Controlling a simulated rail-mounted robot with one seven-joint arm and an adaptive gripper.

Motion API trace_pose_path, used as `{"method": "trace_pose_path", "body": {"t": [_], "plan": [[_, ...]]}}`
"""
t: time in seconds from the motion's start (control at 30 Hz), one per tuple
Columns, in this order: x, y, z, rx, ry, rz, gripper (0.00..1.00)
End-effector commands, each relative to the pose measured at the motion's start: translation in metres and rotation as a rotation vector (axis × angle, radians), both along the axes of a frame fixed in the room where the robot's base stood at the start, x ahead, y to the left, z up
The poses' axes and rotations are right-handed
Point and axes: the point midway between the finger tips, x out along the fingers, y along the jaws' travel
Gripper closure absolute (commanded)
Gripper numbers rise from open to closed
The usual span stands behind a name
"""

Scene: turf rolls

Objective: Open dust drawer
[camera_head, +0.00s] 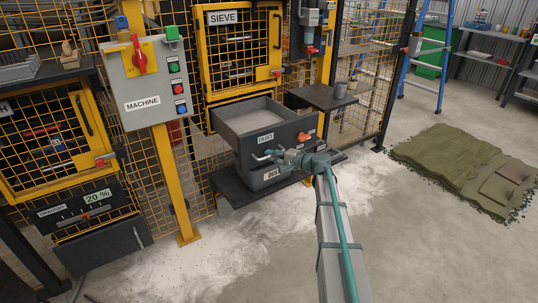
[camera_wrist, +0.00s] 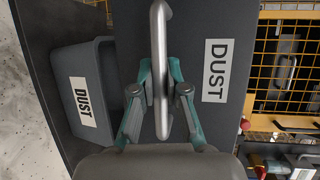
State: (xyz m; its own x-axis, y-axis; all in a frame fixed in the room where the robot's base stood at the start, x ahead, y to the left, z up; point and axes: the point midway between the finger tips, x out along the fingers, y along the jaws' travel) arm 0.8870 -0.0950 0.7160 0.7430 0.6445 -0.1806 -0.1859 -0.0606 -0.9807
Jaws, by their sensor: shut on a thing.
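The dust drawer (camera_head: 288,134) is a dark grey box with a white DUST label, below the yellow SIEVE door. It stands out from the machine, and its open top shows a pale grey inside. Its front fills the middle of the wrist view (camera_wrist: 205,125). The metal bar handle (camera_wrist: 159,25) runs across that front and also shows in the head view (camera_head: 260,157). My teal gripper (camera_head: 268,155) is at the drawer front. In the wrist view, its two fingers (camera_wrist: 160,82) lie on either side of the handle, shut on it. The finger contact is partly hidden.
A grey bin (camera_head: 256,184) labelled DUST sits under the drawer on a black shelf (camera_head: 229,191); it also shows in the wrist view (camera_wrist: 72,62). An orange-red knob (camera_head: 304,136) is right of the drawer label. A small dark side table (camera_head: 325,97) stands right. Pale dust covers the floor.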

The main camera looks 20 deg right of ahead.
Motion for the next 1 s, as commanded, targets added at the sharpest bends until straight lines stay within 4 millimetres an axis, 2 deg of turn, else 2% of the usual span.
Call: {"method": "trace_pose_path", "body": {"t": [0.23, 0.27, 0.4, 0.77, 1.0], "plan": [[0.0, 0.0, 0.0, -0.001, 0.0, 0.001, 1.0], [0.0, 0.0, 0.0, 0.0, 0.001, 0.001, 0.84], [0.0, 0.0, 0.0, 0.0, 0.0, 0.001, 0.61], [-0.002, -0.002, 0.001, 0.0, 0.0, 0.0, 0.61], [-0.024, -0.02, 0.006, 0.0, -0.001, -0.002, 0.61]]}}
